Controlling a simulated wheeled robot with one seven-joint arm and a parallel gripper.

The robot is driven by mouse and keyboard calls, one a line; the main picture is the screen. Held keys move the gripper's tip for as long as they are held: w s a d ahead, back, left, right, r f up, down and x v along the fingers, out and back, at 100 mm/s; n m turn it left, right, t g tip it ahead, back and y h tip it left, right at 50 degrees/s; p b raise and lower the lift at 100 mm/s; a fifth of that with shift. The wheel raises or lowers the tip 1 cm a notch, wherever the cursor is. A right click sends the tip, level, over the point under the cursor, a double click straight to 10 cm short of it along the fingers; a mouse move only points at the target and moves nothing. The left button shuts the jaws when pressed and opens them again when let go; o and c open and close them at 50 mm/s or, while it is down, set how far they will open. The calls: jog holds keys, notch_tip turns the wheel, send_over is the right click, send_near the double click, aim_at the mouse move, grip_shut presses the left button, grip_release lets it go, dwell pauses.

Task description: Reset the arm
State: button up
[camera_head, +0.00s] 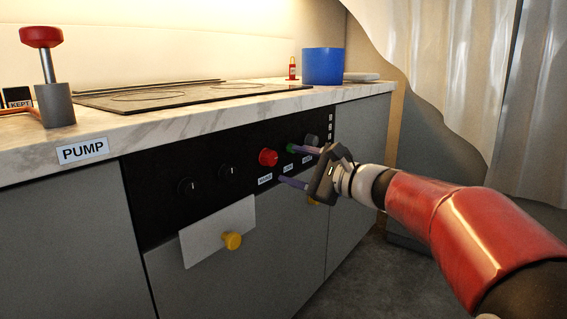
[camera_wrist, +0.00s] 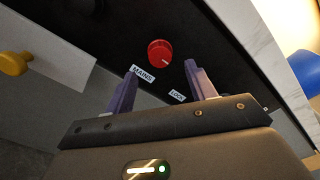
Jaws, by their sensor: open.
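My gripper (camera_head: 287,166) is in front of the black control panel (camera_head: 203,187) of the counter, at its right part. Its two purple fingers are spread apart with nothing between them. In the wrist view my gripper (camera_wrist: 158,88) is open, and a red knob (camera_wrist: 160,53) labelled MAINS shows beyond the fingers, apart from them. The red knob (camera_head: 268,157) also shows in the head view, left of my gripper. A green knob and a dark grey knob (camera_head: 311,140) are close behind the upper finger, partly hidden. My red arm reaches in from the right.
A yellow knob (camera_head: 232,241) with a white plate (camera_head: 196,240) is on the lower front. On the marble counter (camera_head: 200,121) stand a red-topped pump (camera_head: 55,103), a blue pot (camera_head: 323,66) and a small red bottle (camera_head: 292,70). A curtain hangs at right; floor below is clear.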

jog(key=shift+s+d, duration=0.15)
jog(key=s+f+n+g+h+p, duration=0.2)
jog(key=s+f+n+h+p, duration=0.15)
jog(key=s, duration=0.55)
jog(key=s+f+n+g+h+p, duration=0.25)
jog(key=s+n, duration=0.25)
jog(key=s, duration=0.3)
jog(key=s+d+f+n+h+p, duration=0.4)
jog(key=s+d+n+h, duration=0.3)
jog(key=s+d, duration=0.5)
jog(key=shift+s+f+g+h, duration=0.45)
jog(key=shift+s+f+h, duration=0.2)
jog(key=shift+s, duration=0.2)
